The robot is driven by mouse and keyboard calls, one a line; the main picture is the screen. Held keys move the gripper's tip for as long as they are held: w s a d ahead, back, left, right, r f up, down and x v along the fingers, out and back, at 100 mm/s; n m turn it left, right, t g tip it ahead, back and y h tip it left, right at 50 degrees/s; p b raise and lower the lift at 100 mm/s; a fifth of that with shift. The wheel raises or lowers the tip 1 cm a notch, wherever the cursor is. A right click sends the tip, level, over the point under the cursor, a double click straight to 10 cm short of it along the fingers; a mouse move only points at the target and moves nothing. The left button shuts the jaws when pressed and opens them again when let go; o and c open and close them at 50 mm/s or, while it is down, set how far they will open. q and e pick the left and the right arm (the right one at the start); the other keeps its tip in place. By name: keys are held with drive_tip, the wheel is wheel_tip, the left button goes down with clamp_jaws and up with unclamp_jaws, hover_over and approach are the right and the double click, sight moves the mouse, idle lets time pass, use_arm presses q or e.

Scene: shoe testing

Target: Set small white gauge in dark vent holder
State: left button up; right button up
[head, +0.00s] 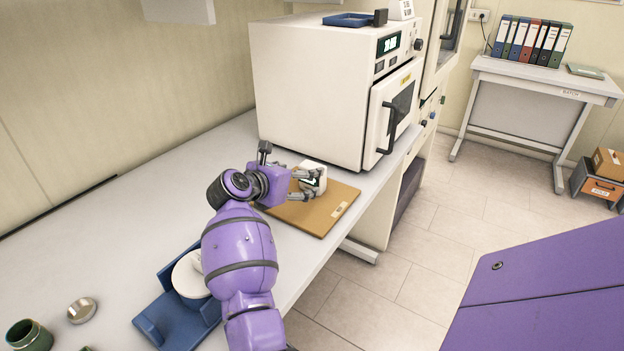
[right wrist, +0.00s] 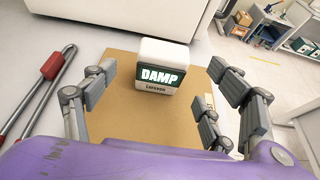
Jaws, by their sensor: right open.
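A small white block with a dark green label reading DAMP (right wrist: 163,66) stands upright on a brown board (right wrist: 130,120); it also shows in the head view (head: 314,172). It looks like the white gauge. My right gripper (head: 304,184) is open over the board, its fingers spread to either side of the block. In the right wrist view, gaps show between the block and the fingers (right wrist: 162,88). A blue tray (head: 347,20) with a dark block (head: 380,17) sits on the oven; I cannot tell whether this is the vent holder. My left gripper is out of view.
The large white oven (head: 320,85) stands just behind the board. A blue stand with a white disc (head: 190,275) is partly behind my arm. A red-gripped metal tool (right wrist: 52,66) lies left of the board. A green jar (head: 29,335) and metal lid (head: 82,310) stand front left.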

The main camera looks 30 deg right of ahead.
sight(310, 167)
drive_tip(key=x, duration=0.3)
drive_tip(key=b+x, duration=0.1)
drive_tip(key=x, duration=0.2)
drive_tip(key=shift+d+f+b, duration=0.25)
drive_tip(key=shift+d+b, duration=0.05)
drive_tip(key=shift+d, duration=0.3)
drive_tip(key=shift+r, duration=0.1)
drive_tip(key=c, duration=1.2)
drive_tip(key=shift+c, duration=1.2)
drive_tip(key=shift+w+r, duration=0.1)
drive_tip(key=shift+r, duration=0.7)
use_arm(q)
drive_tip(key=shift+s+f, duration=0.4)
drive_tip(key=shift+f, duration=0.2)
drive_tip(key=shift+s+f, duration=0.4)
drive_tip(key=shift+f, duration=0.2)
use_arm(e)
drive_tip(key=s+a+r, duration=0.2)
drive_tip(key=s+r, duration=0.9)
drive_tip(key=s, duration=0.3)
drive_tip(key=shift+a+r, duration=0.2)
drive_tip(key=shift+a, duration=0.2)
